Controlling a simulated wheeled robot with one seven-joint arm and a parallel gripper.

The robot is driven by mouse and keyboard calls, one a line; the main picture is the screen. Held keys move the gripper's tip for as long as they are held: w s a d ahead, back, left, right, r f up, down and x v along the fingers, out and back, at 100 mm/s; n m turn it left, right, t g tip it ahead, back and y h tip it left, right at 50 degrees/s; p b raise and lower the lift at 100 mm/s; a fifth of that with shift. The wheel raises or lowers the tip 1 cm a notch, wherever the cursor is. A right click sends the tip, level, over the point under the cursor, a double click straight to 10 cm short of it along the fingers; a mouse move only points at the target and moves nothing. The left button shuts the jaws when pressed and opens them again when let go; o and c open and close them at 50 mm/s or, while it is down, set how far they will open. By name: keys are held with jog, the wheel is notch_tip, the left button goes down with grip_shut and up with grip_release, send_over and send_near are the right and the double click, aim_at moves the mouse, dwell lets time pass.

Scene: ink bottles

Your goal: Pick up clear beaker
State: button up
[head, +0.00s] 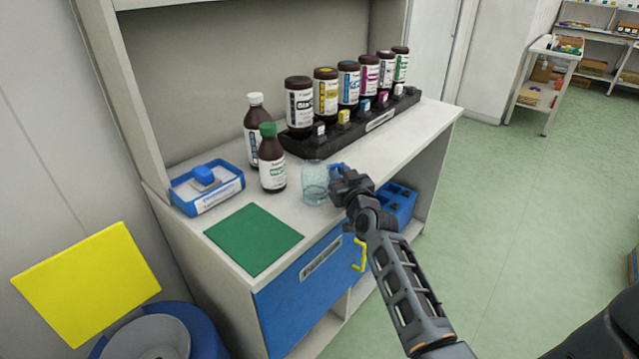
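The clear beaker (314,184) stands upright on the white counter, just right of the green-capped brown bottle. My gripper (336,172) is at the beaker's right side, coming in from the right. Its blue fingertip shows near the beaker's upper right edge. The rest of the fingers are hidden by the gripper body or too small to make out. I cannot tell whether the fingers are around the beaker, touching it or apart from it.
The green-capped bottle (272,165) and a white-capped bottle (254,125) stand close on the left. A black rack (300,147) with several ink bottles is behind. A blue tray (232,188) and green mat (253,240) lie left. A yellow panel (85,283) is lower left.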

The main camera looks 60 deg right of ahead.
grip_shut()
jog(key=shift+r, duration=0.2)
dwell(0.3)
jog(key=shift+r+p, duration=0.8)
jog(key=shift+r, duration=0.3)
jog(key=shift+r+p, duration=0.35)
jog(key=shift+r, duration=0.55)
jog(key=s+d+r+b, duration=0.1)
jog(key=s+r+b, duration=0.1)
jog(key=s, duration=0.3)
jog(key=s+d+r+b, duration=0.1)
jog(key=s+r, duration=0.3)
jog(key=s, duration=0.2)
jog(key=shift+s+d+r+b, duration=0.15)
jog(key=shift+d+r+b, duration=0.05)
jog(key=shift+r+b, duration=0.15)
dwell(0.7)
